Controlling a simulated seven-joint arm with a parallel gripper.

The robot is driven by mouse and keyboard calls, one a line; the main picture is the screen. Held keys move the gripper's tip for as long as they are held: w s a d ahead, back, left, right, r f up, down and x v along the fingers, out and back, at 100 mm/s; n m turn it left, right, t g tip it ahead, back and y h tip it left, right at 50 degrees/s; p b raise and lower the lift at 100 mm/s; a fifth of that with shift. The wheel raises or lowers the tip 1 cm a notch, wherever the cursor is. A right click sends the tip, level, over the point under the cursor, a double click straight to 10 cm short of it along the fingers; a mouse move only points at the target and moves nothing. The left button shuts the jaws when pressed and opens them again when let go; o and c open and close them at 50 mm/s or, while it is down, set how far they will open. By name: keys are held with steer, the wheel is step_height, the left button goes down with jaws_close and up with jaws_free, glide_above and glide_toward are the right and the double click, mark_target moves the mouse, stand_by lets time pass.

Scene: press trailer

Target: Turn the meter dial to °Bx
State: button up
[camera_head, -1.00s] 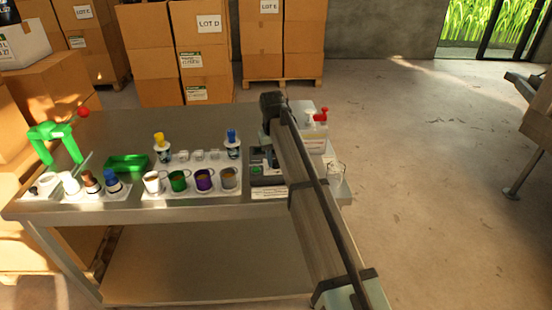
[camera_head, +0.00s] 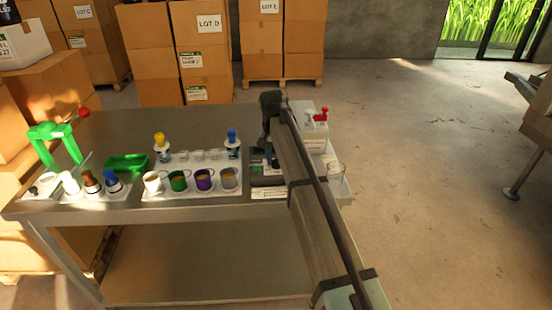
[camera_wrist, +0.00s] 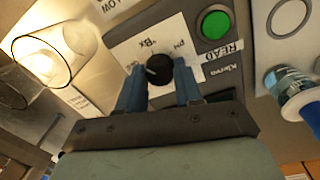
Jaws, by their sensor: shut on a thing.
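The meter's black dial (camera_wrist: 158,69) sits on a white label plate in the wrist view, with "°Bx" and "pH" printed around its far side. A pale mark on the knob points toward the left, though its exact setting is hard to tell. The blue fingers of my gripper (camera_wrist: 159,74) are on both sides of the knob and shut on it. In the head view the meter (camera_head: 268,181) is at the right of the table, and my arm hides most of the dial and the fingers.
A green READ button (camera_wrist: 214,24) is right beside the dial. A clear glass (camera_wrist: 45,58) stands to the left in the wrist view. On the steel table (camera_head: 120,213), a tray of cups (camera_head: 190,190) and a green press (camera_head: 55,140) stand left of the meter.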

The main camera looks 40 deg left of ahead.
mark_target(275, 160)
steer(key=m, duration=0.6)
steer(key=shift+m, duration=0.3)
stand_by(0.4)
steer(key=o, duration=1)
steer(key=shift+o, duration=0.2)
step_height(275, 160, up, 14)
steer(key=shift+a, duration=0.4)
steer(key=shift+f, duration=0.15)
